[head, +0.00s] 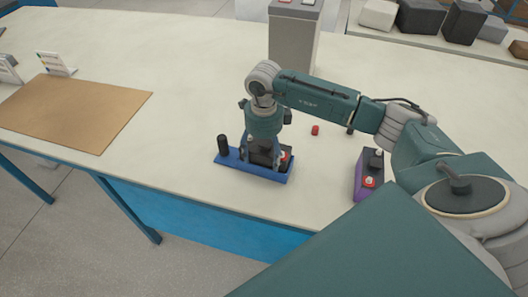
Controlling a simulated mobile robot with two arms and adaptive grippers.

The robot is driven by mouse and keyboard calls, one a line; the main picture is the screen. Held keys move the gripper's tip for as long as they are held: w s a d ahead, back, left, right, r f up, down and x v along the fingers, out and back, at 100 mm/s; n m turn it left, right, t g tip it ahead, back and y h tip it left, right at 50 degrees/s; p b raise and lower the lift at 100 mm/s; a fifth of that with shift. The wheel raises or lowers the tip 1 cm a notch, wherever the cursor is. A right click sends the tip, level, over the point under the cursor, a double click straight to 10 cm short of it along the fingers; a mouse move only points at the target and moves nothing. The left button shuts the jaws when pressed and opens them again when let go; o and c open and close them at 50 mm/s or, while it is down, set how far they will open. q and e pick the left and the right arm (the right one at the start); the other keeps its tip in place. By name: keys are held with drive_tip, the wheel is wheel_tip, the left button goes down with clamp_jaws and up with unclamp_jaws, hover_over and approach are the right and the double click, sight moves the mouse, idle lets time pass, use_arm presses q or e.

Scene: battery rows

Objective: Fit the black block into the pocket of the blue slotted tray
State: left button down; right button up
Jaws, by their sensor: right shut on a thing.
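The blue slotted tray (233,164) lies near the front edge of the table. My right gripper (264,158) reaches down over the tray's middle and right part. It is shut on the black block (262,157), which shows partly between the fingers at the tray. The fingers hide the pocket, so I cannot tell whether the block is seated or just above it. A dark upright cylinder (223,145) stands at the tray's left end. A small red and white part (284,156) shows just right of the fingers. My left gripper is not in view.
A purple holder (362,186) with black and red-topped parts stands to the right. A small red piece (315,130) lies behind. A grey box (293,42) stands at the back, a brown mat (75,112) lies left. The table between mat and tray is clear.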

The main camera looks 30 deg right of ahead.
drive_tip(key=o, duration=1.9)
drive_tip(key=shift+o, duration=0.2)
drive_tip(key=shift+r, duration=0.4)
wheel_tip(320, 180, up, 10)
drive_tip(key=b, duration=0.3)
drive_tip(key=shift+r, duration=0.7)
